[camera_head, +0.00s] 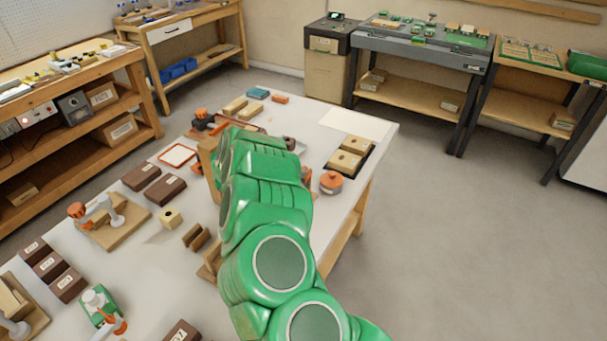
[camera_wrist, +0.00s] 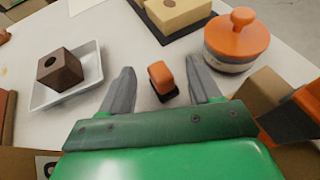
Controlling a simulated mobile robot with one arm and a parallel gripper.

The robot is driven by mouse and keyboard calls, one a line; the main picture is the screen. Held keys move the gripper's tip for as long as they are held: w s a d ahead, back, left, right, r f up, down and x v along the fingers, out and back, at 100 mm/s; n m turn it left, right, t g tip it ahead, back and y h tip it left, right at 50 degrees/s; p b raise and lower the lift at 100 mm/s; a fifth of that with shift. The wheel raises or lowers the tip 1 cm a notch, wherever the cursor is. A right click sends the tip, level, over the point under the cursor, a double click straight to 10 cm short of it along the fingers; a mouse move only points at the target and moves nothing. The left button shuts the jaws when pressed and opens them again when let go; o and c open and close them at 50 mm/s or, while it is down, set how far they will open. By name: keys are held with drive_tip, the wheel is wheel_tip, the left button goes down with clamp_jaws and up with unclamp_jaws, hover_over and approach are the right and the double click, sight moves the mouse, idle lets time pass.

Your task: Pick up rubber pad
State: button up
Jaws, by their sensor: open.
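In the wrist view, a small orange block (camera_wrist: 160,76) with a dark base stands on the white table. It may be the rubber pad, but I cannot tell for sure. My gripper (camera_wrist: 161,66) is open, its two grey fingers on either side of this block with gaps between. Nothing is held. In the head view my green arm hides the gripper; a bit of orange (camera_head: 306,174) shows beside the arm.
In the wrist view, a dark brown cube (camera_wrist: 60,68) sits in a white dish (camera_wrist: 38,101) at left. An orange-lidded jar (camera_wrist: 236,40) stands close at right. A black tray (camera_wrist: 155,31) with a wooden block lies beyond. Wooden pieces (camera_wrist: 262,90) crowd the lower right.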

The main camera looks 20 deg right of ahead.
sight(304, 168)
drive_tip(key=shift+x, duration=2.15)
drive_tip(key=shift+a, duration=0.1)
clamp_jaws()
